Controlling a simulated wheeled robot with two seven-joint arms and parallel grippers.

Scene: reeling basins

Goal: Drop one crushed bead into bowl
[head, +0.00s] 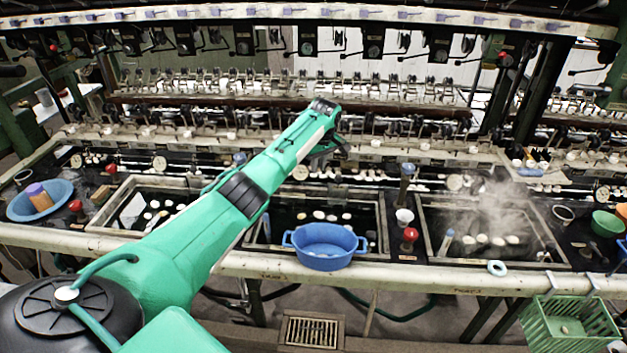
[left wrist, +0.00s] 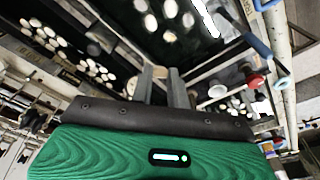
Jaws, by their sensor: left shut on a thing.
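My left gripper (head: 325,150) reaches over the middle basin, behind the blue two-handled bowl (head: 325,255). In the left wrist view its fingers (left wrist: 162,78) are shut on a small tan piece at their tips, seemingly a bead; whether it is crushed I cannot tell. The bowl sits at the front rail, apart from the gripper. Pale oval beads (head: 318,215) float in the dark water of the middle basin, and several blurred ones (left wrist: 100,72) show in the left wrist view. My right gripper is not in view.
A steaming basin (head: 480,262) lies to the right and another basin (head: 125,228) to the left. A shallow blue bowl (head: 22,208) stands far left. A red knob (head: 410,235) and white cup (head: 404,216) stand right of the two-handled bowl. A green basket (head: 570,325) hangs front right.

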